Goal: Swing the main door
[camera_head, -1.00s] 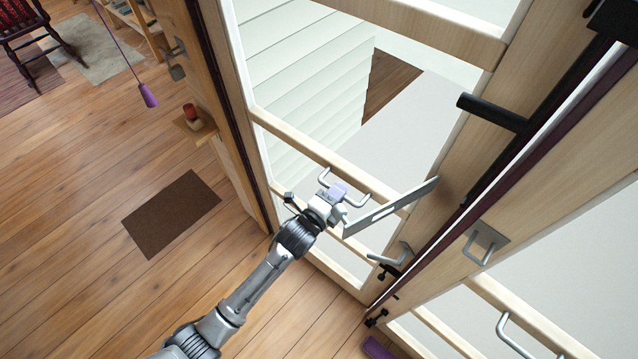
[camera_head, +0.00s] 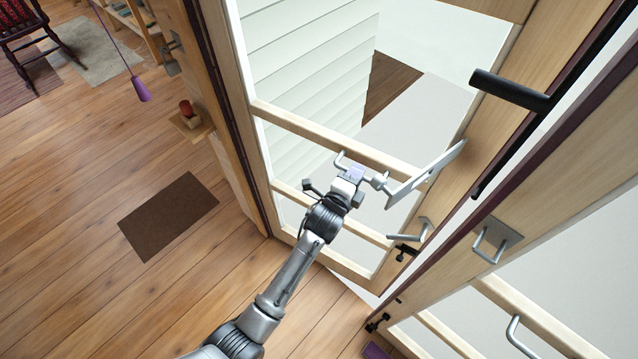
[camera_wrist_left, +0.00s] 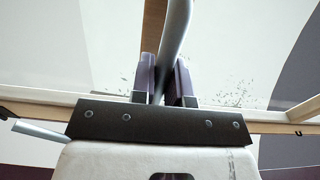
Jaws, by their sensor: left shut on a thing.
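The main door (camera_head: 320,128) is a glazed wooden leaf with pale rails. It stands slightly ajar, with a gap between its free edge and the fixed-looking leaf on the right. My left gripper (camera_head: 352,173) is shut on the grey metal pull handle (camera_head: 341,160) on the door's middle part. In the left wrist view the bar of the handle (camera_wrist_left: 176,35) runs between the two purple-padded fingers (camera_wrist_left: 165,82). The gripper hides part of the handle. My right gripper is in neither view.
The second leaf (camera_head: 530,235) with its own grey handle (camera_head: 492,240) stands close on the right. A black bar handle (camera_head: 510,90) juts out above. A brown mat (camera_head: 168,217) lies on open wooden floor at left. A purple pull (camera_head: 141,90) hangs on a cord.

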